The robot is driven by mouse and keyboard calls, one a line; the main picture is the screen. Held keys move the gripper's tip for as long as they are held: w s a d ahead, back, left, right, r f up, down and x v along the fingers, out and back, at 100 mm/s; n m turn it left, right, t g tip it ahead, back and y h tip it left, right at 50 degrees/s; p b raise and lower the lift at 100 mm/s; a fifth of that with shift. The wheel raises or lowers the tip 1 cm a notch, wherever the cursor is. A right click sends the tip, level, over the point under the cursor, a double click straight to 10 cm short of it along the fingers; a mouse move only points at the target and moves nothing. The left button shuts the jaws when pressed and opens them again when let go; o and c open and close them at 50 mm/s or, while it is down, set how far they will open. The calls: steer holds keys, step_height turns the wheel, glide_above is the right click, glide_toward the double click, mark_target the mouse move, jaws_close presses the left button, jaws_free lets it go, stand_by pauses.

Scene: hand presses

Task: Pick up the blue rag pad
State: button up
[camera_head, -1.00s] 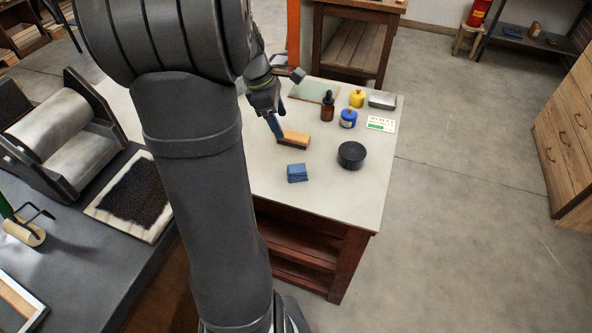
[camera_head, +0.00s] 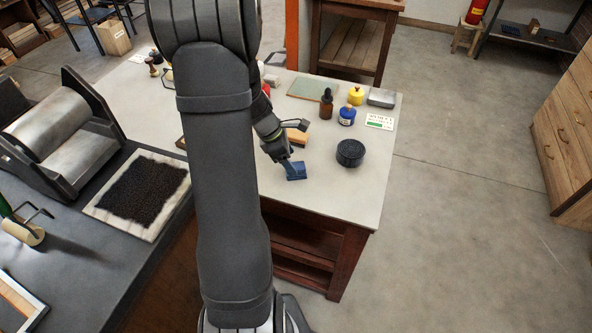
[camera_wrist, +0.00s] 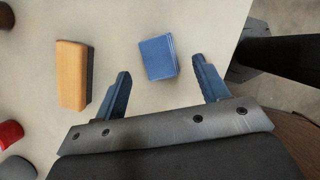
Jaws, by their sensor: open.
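The blue rag pad (camera_head: 297,171) is a small folded blue block lying on the pale tabletop (camera_head: 350,210) near its front edge.
A wooden block brush (camera_wrist: 72,74) lies left of the rag pad. A round black tin (camera_head: 350,153) stands to the right. Behind are a brown dropper bottle (camera_head: 326,104), a blue jar (camera_head: 346,116), a yellow jar (camera_head: 355,95) and a card (camera_head: 380,121). The table's front right corner is clear.

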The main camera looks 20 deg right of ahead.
mark_target(295, 166)
steer(key=x, duration=0.5)
steer(key=c, duration=1.1)
